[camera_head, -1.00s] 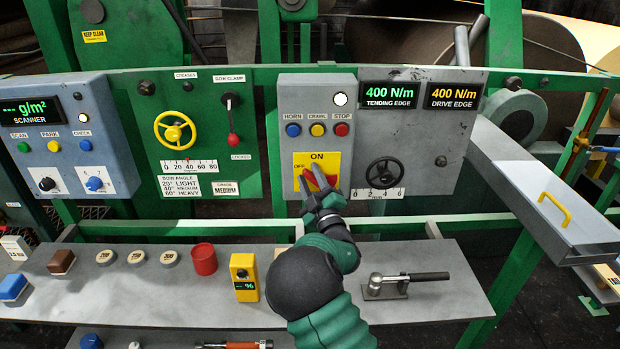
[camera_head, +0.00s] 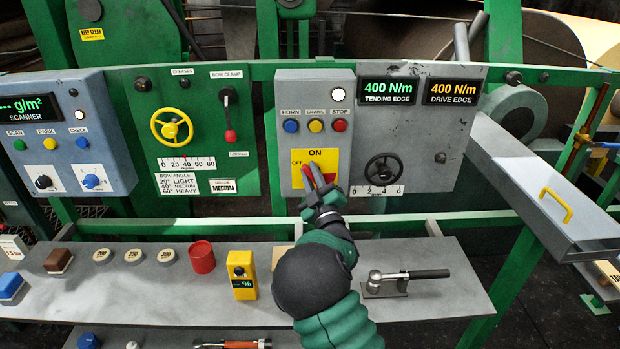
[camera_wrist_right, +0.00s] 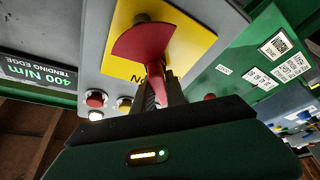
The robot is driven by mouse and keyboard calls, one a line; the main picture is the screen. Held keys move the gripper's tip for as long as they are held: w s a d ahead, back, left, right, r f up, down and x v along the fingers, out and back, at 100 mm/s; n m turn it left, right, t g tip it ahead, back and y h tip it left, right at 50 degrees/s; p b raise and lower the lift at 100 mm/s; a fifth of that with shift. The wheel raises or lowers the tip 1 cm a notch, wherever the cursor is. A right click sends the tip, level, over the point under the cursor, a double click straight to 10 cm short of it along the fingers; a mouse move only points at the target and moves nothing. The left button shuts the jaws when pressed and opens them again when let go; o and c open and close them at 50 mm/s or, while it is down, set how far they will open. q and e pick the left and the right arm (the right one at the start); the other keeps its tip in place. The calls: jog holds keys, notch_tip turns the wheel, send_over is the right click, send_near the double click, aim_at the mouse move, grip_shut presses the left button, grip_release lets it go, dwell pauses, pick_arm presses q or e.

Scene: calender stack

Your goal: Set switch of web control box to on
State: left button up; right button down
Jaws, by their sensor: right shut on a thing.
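A red switch handle (camera_head: 331,172) sits on the plate, partly hidden by my right gripper (camera_head: 315,172). In the right wrist view the handle (camera_wrist_right: 145,43) is a red fan shape narrowing to a grip. My right gripper (camera_wrist_right: 160,92) is shut on that grip, close to the ON lettering. The handle's exact angle is hard to tell in the head view. My left gripper is not in view.
Horn, crawl and stop buttons (camera_head: 316,126) and a white lamp (camera_head: 338,94) are above the plate. A black handwheel (camera_head: 383,170) is to the right. A grey shelf (camera_head: 430,296) below carries a yellow meter (camera_head: 242,275), a red cup (camera_head: 202,257) and a clamp (camera_head: 400,284).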

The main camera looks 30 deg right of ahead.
jog(key=m+h+b, duration=0.1)
jog(key=m+b, duration=0.1)
jog(key=m+h+b, duration=0.1)
jog(key=m+b, duration=0.1)
jog(key=m+h+b, duration=0.1)
jog(key=m, duration=0.1)
jog(key=shift+s+d+f+m+h+b, duration=0.15)
jog(key=shift+d+f+m+h+b, duration=0.15)
jog(key=shift+m+b, duration=0.1)
jog(key=shift+s+d+r+m+g+h+b, duration=0.1)
jog(key=shift+m+g+h+b, duration=0.25)
jog(key=shift+m+h+b, duration=0.6)
jog(key=shift+s+d+r+m+g+h+b, duration=0.15)
jog(key=shift+m+g+b, duration=0.3)
jog(key=shift+m, duration=1)
jog(key=shift+w, duration=0.1)
jog(key=c, duration=1.4)
grip_release()
jog(key=shift+r, duration=0.1)
jog(key=shift+o, duration=0.2)
jog(key=v, duration=1.7)
jog(key=shift+w, duration=0.15)
